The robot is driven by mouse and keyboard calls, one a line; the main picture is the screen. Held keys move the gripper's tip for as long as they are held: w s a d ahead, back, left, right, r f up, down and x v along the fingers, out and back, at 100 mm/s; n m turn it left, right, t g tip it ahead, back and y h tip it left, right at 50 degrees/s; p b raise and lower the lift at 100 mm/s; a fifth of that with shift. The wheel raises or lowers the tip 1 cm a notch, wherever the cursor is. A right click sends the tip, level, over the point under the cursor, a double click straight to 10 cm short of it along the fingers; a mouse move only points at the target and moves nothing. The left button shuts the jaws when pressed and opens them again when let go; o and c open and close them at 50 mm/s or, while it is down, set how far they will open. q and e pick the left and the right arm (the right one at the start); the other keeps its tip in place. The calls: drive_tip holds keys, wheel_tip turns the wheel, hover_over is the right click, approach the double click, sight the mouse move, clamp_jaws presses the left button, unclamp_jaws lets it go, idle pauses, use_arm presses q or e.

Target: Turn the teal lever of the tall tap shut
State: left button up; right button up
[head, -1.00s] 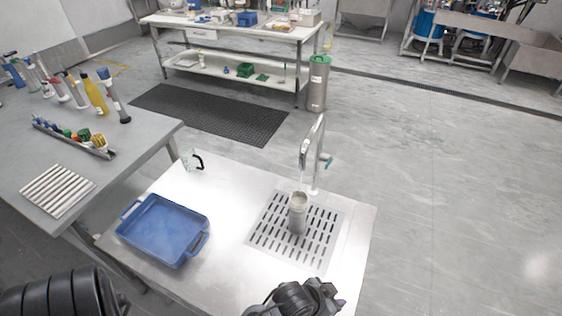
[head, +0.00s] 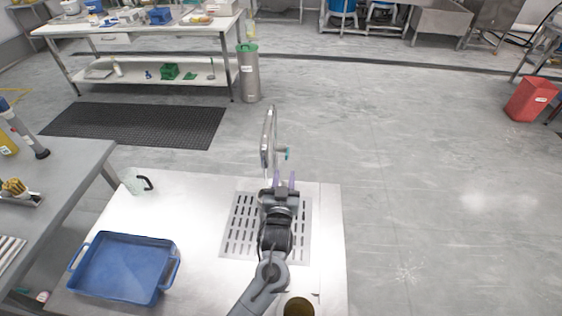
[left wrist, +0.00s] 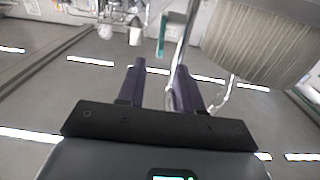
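The tall tap (head: 268,140) is a chrome column standing at the back edge of the steel sink table. Its teal lever (head: 287,153) sticks out to the right of the column. In the left wrist view, the teal lever (left wrist: 162,35) is upright ahead of the fingertips, beside a thin metal pipe. My left gripper (head: 284,180) is open and empty, its purple fingers pointing toward the tap, just below the lever in the picture. The two fingers (left wrist: 158,72) show apart in the left wrist view, with a gap to the lever. My right gripper is not in view.
The slotted drain (head: 240,228) lies under my left arm, which covers part of it. A blue tray (head: 125,268) and a clear mug (head: 133,182) are to the left. A dark round thing (head: 298,307) shows at the bottom edge. A large ribbed thing (left wrist: 265,45) is close in the wrist view.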

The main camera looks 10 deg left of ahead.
sight(287, 153)
use_arm(q)
drive_tip(key=w+b, duration=0.1)
drive_tip(key=w, duration=0.6)
drive_tip(key=shift+w+a+b, duration=0.15)
drive_tip(key=shift+w+b, duration=0.1)
drive_tip(key=shift+b, duration=0.1)
clamp_jaws()
idle(1.1)
